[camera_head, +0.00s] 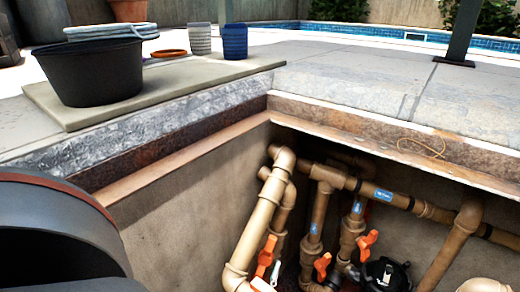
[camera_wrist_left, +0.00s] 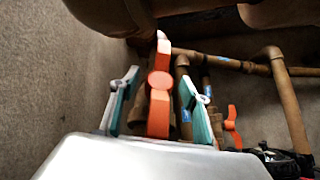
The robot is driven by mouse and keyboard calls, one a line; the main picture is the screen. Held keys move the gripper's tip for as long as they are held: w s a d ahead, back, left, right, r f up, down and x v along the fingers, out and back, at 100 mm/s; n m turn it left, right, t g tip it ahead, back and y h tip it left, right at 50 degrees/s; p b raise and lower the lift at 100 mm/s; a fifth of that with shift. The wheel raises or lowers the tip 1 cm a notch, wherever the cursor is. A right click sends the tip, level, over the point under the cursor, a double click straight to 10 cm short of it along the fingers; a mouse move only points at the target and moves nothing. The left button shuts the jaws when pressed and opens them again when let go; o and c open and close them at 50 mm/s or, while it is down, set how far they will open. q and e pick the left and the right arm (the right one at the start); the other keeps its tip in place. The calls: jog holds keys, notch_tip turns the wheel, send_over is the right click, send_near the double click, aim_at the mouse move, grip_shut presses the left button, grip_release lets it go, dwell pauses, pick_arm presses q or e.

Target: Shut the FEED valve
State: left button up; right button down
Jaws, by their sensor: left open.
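An orange valve handle (camera_wrist_left: 159,105) stands upright in the left wrist view, with a pale upper tip. My left gripper (camera_wrist_left: 159,82) is open, with one teal finger on each side of this handle and a visible gap to each. In the head view, orange handles show low in the pit, one at the leftmost pipes (camera_head: 267,250), one in the middle (camera_head: 321,266) and one further right (camera_head: 366,242). The blue pipe labels are too small to read, so I cannot tell which valve is FEED. My right gripper is not in view.
Tan pipes (camera_head: 262,215) fill the pit beside its concrete wall (camera_head: 180,220). A black round-lidded unit (camera_head: 385,275) sits low right. A black tub (camera_head: 90,72) and blue cup (camera_head: 235,42) stand on the slab above.

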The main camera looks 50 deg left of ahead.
pick_arm(q)
jog(key=shift+c, duration=0.3)
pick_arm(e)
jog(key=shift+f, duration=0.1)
pick_arm(q)
grip_shut()
jog(key=m+h, duration=0.2)
jog(key=shift+a+r+m+h, duration=0.1)
jog(key=shift+r+m+h, duration=0.1)
jog(key=shift+m+h, duration=0.15)
jog(key=shift+m+h+p, duration=0.3)
jog(key=shift+m+h, duration=0.05)
jog(key=shift+h, duration=0.2)
jog(key=shift+f, duration=0.15)
jog(key=shift+o, duration=0.3)
grip_release()
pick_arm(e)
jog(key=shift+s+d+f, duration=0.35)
